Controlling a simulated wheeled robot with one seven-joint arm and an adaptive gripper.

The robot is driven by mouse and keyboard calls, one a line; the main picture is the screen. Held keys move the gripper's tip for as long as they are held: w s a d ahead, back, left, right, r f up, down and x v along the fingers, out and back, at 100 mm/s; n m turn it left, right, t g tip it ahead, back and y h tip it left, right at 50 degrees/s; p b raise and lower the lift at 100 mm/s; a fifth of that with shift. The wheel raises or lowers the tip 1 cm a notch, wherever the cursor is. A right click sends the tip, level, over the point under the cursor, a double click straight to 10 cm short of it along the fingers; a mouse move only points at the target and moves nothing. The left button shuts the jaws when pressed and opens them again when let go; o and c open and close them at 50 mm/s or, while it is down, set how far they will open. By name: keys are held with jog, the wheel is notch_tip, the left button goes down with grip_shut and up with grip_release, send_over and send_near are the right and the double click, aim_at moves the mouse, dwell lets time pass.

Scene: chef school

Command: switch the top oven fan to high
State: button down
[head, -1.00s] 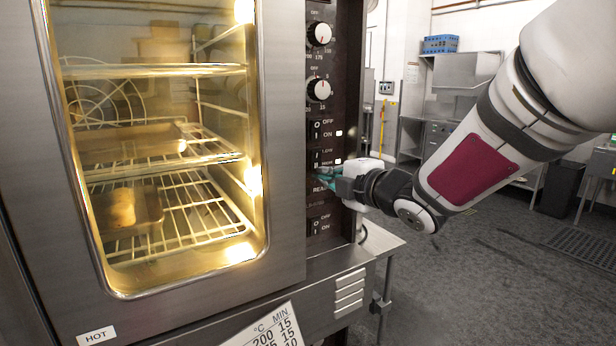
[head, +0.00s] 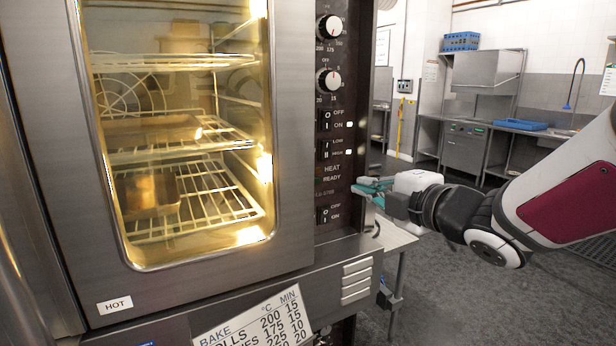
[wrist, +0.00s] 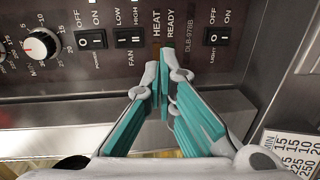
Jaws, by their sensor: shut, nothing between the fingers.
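The oven (head: 295,200) stands at the left, with a dark control panel on its right edge. The fan rocker switch (head: 324,150) is black, marked LOW and HIGH, and a small white light (head: 348,152) glows beside HIGH. It also shows in the wrist view, labelled FAN (wrist: 128,38); which side is pressed in is too small to tell. My gripper (head: 365,186) is shut and empty, below and right of the fan switch, apart from it. Its teal fingers (wrist: 163,75) point toward the panel near the HEAT READY label in the wrist view.
A power switch (head: 325,120) with a lit ON light sits just above, and a light switch (head: 324,215) below. Two knobs (head: 328,80) (head: 330,27) are higher up. Floor to the right is clear.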

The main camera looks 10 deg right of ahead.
jog(key=shift+f+v, duration=0.2)
jog(key=shift+v, duration=0.75)
jog(key=shift+d, duration=0.1)
